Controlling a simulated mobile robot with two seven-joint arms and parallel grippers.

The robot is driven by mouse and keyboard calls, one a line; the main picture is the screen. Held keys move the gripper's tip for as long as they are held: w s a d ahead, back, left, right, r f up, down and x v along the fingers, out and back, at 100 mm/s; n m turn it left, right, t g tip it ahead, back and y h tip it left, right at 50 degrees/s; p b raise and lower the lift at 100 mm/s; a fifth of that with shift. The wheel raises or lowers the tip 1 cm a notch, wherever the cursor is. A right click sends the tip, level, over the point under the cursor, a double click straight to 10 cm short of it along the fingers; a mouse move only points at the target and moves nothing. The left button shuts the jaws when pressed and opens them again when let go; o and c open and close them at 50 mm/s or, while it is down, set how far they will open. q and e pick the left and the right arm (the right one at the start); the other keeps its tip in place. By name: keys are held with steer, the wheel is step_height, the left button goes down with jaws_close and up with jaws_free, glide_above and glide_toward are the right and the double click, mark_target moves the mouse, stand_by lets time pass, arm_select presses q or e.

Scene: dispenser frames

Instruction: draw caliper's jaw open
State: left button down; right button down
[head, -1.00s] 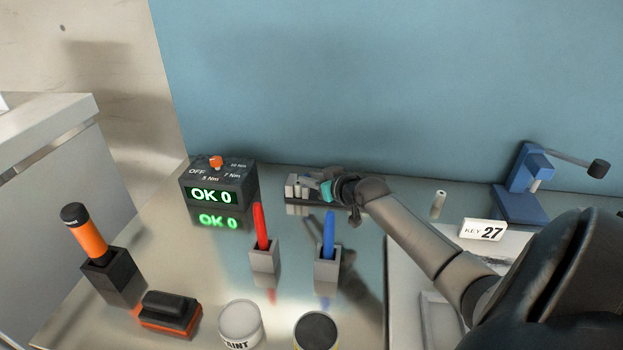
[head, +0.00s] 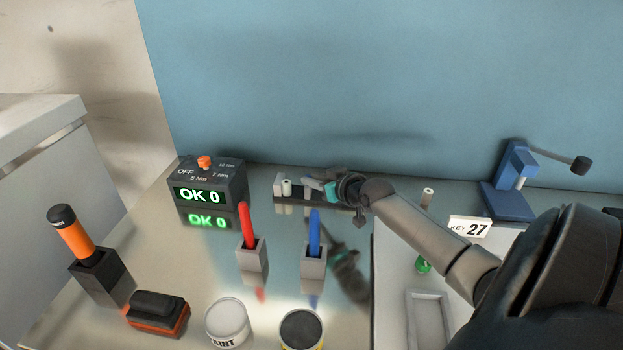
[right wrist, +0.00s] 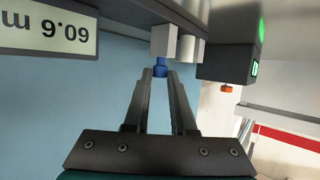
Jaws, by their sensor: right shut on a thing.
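The caliper's dark bar (head: 283,200) lies at the back of the bench by the blue wall. At its left end a small white cylinder (head: 286,187) stands beside the fixed jaw (head: 278,185). The sliding jaw (head: 306,187) is right of the cylinder, with a gap between. My right gripper (head: 318,187) is at the sliding jaw. In the right wrist view its fingertips are shut on a blue knob (right wrist: 160,67) under the pale sliding jaw (right wrist: 164,42). The caliper's display (right wrist: 45,35) shows an upside-down reading, cut at the edge. My left gripper is not seen.
A torque box (head: 208,185) reading OK 0 stands left of the caliper. Red (head: 246,225) and blue (head: 314,232) pens stand in holders in front. A blue press (head: 512,180) and a KEY 27 sign (head: 469,228) are at right.

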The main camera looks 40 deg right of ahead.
steer(key=c, duration=0.9)
jaws_free()
steer(key=shift+s+d+f, duration=0.1)
steer(key=shift+d, duration=0.1)
steer(key=shift+c, duration=0.2)
steer(key=shift+o, duration=1.1)
steer(key=shift+a, duration=0.1)
steer(key=shift+s+r, duration=0.25)
steer(key=shift+s, duration=0.25)
steer(key=p+v, duration=0.3)
steer(key=v, duration=1.1)
steer(key=shift+p, duration=0.35)
steer(key=shift+a, duration=0.1)
